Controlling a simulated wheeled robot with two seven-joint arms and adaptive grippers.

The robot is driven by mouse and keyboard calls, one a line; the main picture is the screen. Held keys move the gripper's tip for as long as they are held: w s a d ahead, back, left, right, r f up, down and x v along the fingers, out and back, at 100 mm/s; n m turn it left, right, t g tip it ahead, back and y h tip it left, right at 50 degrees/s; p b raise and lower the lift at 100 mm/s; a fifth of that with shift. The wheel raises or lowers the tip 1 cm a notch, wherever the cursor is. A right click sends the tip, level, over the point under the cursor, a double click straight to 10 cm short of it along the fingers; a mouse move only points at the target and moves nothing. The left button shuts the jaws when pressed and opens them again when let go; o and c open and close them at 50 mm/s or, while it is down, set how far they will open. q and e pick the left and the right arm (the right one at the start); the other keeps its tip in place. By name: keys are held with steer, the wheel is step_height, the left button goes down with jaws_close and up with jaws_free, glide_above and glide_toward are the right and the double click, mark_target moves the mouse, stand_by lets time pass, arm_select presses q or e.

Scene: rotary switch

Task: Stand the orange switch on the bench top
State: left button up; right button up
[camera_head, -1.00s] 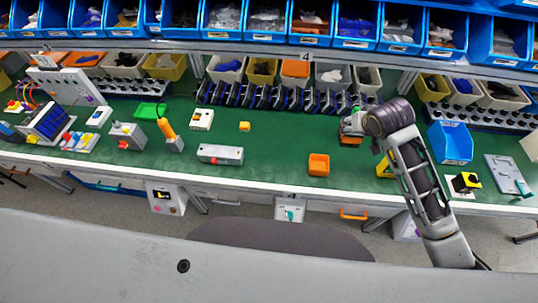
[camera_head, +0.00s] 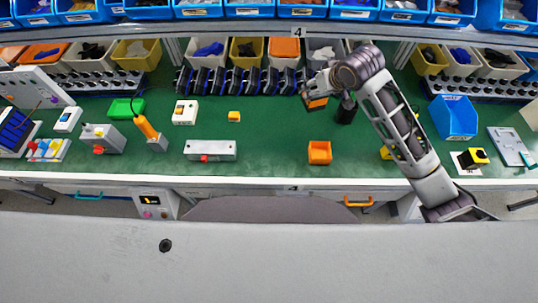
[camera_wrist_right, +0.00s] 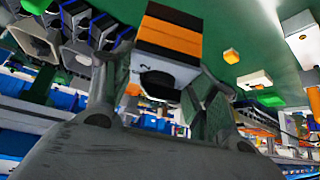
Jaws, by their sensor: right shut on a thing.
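The orange switch (camera_head: 317,103) is held by my right gripper (camera_head: 309,92) over the back part of the green bench top (camera_head: 270,150). In the right wrist view the switch (camera_wrist_right: 170,38) is a block with black and orange bands and a pale face carrying a dark round knob. The knob side faces my palm. The fingers of my right gripper (camera_wrist_right: 168,85) are shut on its two sides. The switch looks raised off the bench, but its exact height is hard to tell. My left gripper is not in view.
An orange open box (camera_head: 319,152) stands in front of the held switch. A grey box with a red button (camera_head: 210,150) and a small yellow cube (camera_head: 234,117) lie to the left. A row of dark holders (camera_head: 240,82) runs behind. A blue bin (camera_head: 453,117) stands right. Green surface between is clear.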

steer(key=s+a+f+n+g+y+b, duration=0.2)
steer(key=s+a+f+n+g, duration=0.1)
steer(key=a+n, duration=0.3)
steer(key=s+a+f+n+g+y+b, duration=0.2)
steer(key=s+a+f+n+g+y, duration=0.1)
steer(key=s+a+f+n, duration=0.2)
steer(key=shift+s+a+f+n+g, duration=0.4)
steer(key=shift+a+n, duration=0.9)
steer(key=shift+n, duration=0.4)
step_height(320, 180, down, 6)
steer(key=shift+f, duration=0.15)
steer(key=shift+f, duration=0.1)
steer(key=shift+f, duration=1.75)
steer(key=shift+f, duration=0.15)
